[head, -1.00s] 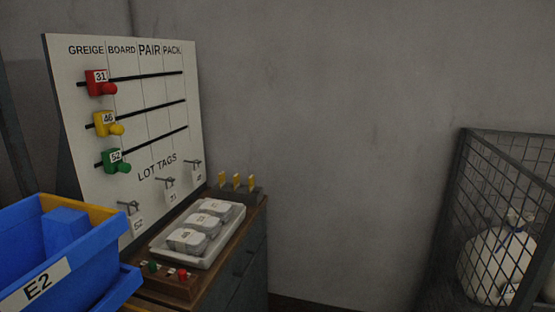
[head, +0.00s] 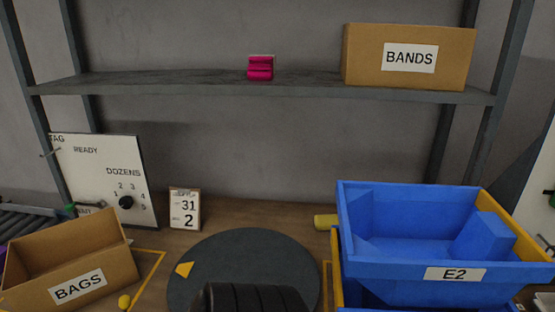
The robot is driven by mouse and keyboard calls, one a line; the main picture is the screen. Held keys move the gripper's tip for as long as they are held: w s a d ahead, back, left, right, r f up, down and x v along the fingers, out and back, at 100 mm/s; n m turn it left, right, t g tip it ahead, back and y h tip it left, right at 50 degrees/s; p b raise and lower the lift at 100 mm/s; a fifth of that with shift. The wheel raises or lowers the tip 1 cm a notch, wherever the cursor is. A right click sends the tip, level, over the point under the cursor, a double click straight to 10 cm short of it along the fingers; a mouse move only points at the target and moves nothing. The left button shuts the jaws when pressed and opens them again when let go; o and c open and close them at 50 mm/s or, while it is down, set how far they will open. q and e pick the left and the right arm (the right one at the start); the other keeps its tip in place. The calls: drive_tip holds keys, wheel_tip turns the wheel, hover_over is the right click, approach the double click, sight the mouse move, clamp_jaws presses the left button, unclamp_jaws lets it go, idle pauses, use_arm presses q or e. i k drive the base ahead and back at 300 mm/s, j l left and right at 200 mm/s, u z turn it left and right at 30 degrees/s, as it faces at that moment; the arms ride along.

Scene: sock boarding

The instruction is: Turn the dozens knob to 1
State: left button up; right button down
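The dozens knob (head: 126,202) is a small black round knob on the lower right of a white board (head: 98,170) at the left of the head view. Numbers 1 to 5 arc around it under the word DOZENS. Which number it points at is too small to tell. Neither of my grippers can be made out in the head view.
A BAGS box (head: 125,262) stands in front of the board. A card (head: 185,209) reading 31 and 2 stands right of it. A dark round mat (head: 240,255) lies mid-table. A dark ribbed form (head: 255,298) shows at the bottom edge. Blue E2 bins (head: 395,268) stand right.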

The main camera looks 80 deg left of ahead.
sight(126, 202)
drive_tip(key=u, duration=3.65)
drive_tip(key=j+z, duration=0.35)
drive_tip(key=z, duration=0.15)
drive_tip(key=j+z, duration=0.5)
drive_tip(key=i+l, duration=0.05)
drive_tip(key=l, duration=0.05)
